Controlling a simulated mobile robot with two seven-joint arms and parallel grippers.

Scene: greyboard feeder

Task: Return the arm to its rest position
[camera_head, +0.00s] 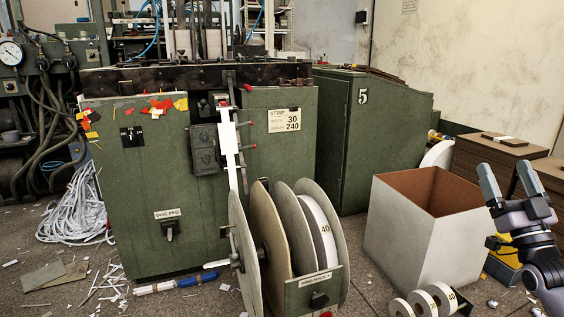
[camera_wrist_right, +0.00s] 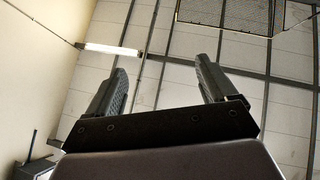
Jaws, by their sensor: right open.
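My right gripper (camera_head: 508,180) is at the right edge of the head view, raised beside the open white box, with its fingers pointing up. Its two fingers are apart with nothing between them. In the right wrist view the same gripper (camera_wrist_right: 160,85) shows its open fingers against the ceiling and a lit lamp. My left gripper is in neither view.
The open white box (camera_head: 404,235) stands left of my right gripper. Stacked brown boards (camera_head: 497,152) lie behind it. White rolls (camera_head: 425,301) sit on the floor in front. The green machine (camera_head: 150,190) with large reels (camera_head: 322,215) fills the left and middle.

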